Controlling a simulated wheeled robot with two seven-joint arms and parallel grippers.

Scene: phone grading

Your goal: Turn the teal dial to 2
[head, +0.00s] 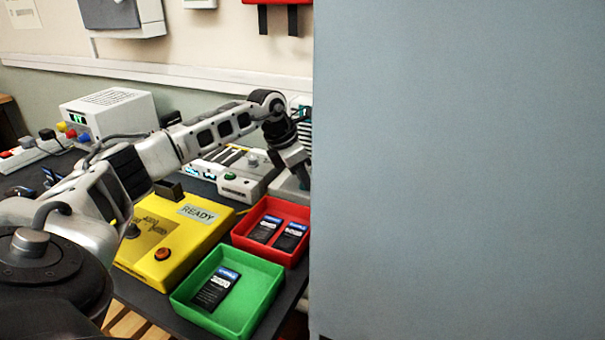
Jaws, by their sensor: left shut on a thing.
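My left arm reaches across the bench to the right, and its gripper (298,166) points down at a grey device (287,191) beside the large grey panel. The gripper is shut on what I take to be the teal dial. The dial itself is hidden by the fingers and the panel's edge, so its setting cannot be read. My right gripper is not in view.
A large blue-grey panel (460,170) blocks the right half of the view. In front of the gripper are a red tray (243,243) with two phones, a green tray (262,297) with one phone, and a yellow READY box (190,238). A white instrument (112,112) stands at back left.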

